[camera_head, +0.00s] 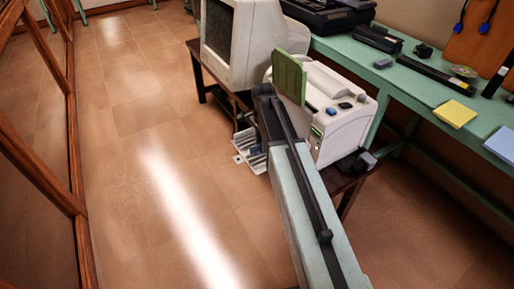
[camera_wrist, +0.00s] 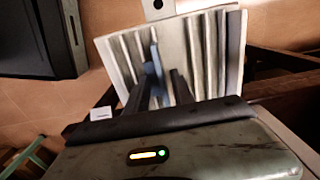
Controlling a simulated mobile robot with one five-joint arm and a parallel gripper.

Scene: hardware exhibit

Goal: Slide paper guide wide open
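The printer (camera_head: 335,115) is a white machine on a dark low table, with an upright green panel at its top left. Its pale ribbed paper tray (camera_head: 250,160) sticks out at the lower left; in the wrist view the tray (camera_wrist: 215,50) lies ahead of my gripper. The blue paper guide (camera_wrist: 152,72) stands on the tray. My gripper (camera_wrist: 160,92) has its two dark fingers apart over the tray. The guide shows between them, close to the left finger; I cannot tell if they touch. In the head view my arm hides part of the printer and tray.
An old monitor (camera_head: 240,30) stands behind the printer. A green bench (camera_head: 400,80) with several devices and a yellow pad (camera_head: 455,113) runs along the right. The tiled floor (camera_head: 150,150) at left is clear, bounded by wood-framed panels (camera_head: 40,150).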

